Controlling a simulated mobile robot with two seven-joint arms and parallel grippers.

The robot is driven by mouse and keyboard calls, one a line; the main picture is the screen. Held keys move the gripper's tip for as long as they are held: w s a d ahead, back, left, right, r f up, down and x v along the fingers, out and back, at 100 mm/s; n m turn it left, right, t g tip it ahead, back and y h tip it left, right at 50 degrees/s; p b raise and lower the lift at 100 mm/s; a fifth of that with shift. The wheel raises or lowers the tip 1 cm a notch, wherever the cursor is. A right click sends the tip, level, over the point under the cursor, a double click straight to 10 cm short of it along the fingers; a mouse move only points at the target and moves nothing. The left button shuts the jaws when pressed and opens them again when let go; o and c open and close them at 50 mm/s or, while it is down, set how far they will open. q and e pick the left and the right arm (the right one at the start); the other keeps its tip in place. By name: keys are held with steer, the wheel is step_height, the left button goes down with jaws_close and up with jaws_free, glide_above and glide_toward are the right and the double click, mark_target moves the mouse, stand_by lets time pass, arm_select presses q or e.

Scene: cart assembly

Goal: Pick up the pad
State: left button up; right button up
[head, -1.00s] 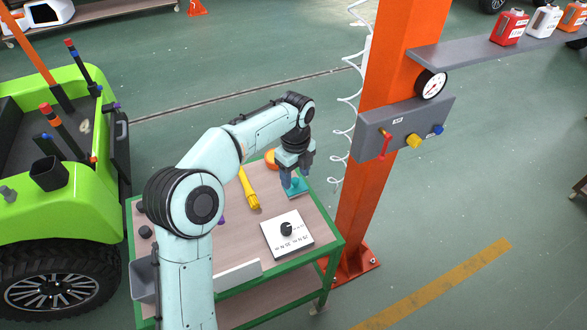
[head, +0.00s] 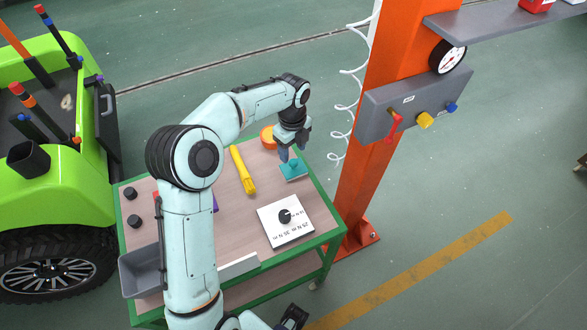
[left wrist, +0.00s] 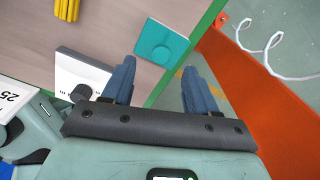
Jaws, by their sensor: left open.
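The pad is a flat teal square with a small raised round part, lying on the wooden top of the green-framed cart (head: 228,200). In the head view the pad (head: 294,172) is near the cart's right edge. In the left wrist view the pad (left wrist: 162,43) is just beyond the fingertips. My left gripper (head: 291,154) is open and empty, fingers pointing down at the pad's far side in the head view. In the left wrist view its two fingers (left wrist: 158,72) are spread apart, with nothing between them. I cannot tell the exact height gap.
A yellow tool (head: 242,170), an orange round item (head: 268,137) and a white dial box (head: 285,221) lie near the pad. A grey bin (head: 141,272) is at the cart's left. An orange post (head: 362,190) stands close on the right, with a coiled white hose.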

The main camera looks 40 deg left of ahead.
mark_target(294, 161)
arm_select(q)
step_height(294, 161, down, 6)
steer(key=shift+w+d+r, duration=0.1)
steer(key=shift+r, duration=0.05)
arm_select(e)
steer(key=shift+f, duration=0.25)
arm_select(q)
jaws_close()
steer(key=shift+r, duration=0.15)
step_height(294, 161, up, 20)
steer(key=p, duration=0.3)
arm_select(e)
steer(key=r, duration=0.2)
steer(key=w+r, duration=0.1)
steer(key=shift+w+r, duration=0.2)
steer(key=shift+r, duration=0.15)
